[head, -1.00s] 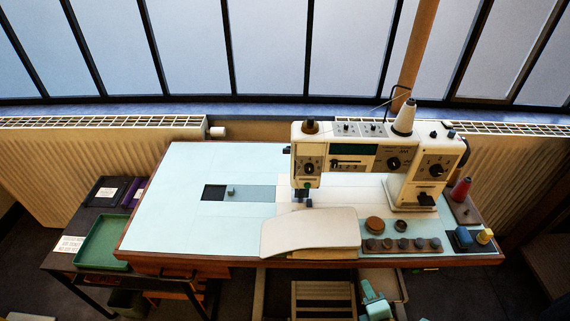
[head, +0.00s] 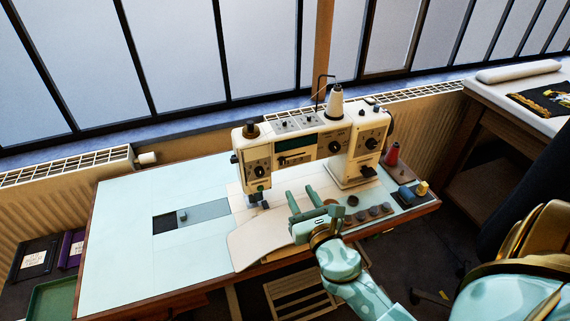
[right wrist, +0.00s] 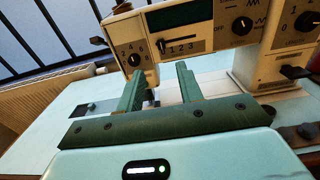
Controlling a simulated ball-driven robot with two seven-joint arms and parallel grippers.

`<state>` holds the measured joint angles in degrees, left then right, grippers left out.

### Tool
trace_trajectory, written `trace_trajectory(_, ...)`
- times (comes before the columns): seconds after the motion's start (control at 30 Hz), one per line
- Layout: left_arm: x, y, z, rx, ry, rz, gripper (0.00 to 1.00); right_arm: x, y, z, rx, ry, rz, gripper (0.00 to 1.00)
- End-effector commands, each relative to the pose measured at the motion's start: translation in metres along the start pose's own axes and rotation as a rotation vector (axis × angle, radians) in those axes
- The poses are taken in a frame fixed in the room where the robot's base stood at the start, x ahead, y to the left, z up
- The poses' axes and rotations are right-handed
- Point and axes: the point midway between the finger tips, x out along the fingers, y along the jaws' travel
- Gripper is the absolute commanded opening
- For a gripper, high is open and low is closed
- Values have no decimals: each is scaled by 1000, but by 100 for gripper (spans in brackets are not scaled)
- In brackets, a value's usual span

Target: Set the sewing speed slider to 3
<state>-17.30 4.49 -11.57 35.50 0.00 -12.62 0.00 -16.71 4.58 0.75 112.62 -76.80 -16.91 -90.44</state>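The cream sewing machine (head: 290,150) stands on the pale blue table. On its front, the speed slider (right wrist: 162,45) shows in the right wrist view as a dark knob at the left end of a short horizontal slot. The digits 1, 2 and 3 run rightward below the slot. My right gripper (head: 301,193) is open and empty, in front of and below the machine's front panel. In the right wrist view its two green fingers (right wrist: 160,75) stand apart below the slider and appear not to touch it. My left gripper is not in view.
A numbered dial (right wrist: 134,59) is left of the slider, and another dial (right wrist: 242,25) is to its right. A thread cone (head: 336,102) tops the machine. Dark round knobs (head: 374,211) and a red spool (head: 392,153) are at right. The table's left part is mostly clear.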

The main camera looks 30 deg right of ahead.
Motion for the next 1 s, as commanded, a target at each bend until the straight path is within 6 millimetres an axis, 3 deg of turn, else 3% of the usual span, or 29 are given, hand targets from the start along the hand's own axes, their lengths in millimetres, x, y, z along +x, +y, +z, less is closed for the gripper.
trace_trajectory(0.2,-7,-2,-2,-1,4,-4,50,59,0,2,2,-3,-1,36)
trace_trajectory(0.4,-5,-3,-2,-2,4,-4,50,96,0,0,1,-1,-1,36)
trace_trajectory(0.6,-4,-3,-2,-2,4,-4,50,112,0,0,2,1,0,36)
trace_trajectory(0.87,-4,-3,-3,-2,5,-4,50,114,0,0,3,1,0,36)
trace_trajectory(1.0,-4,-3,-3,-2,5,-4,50,113,0,0,3,1,0,3)
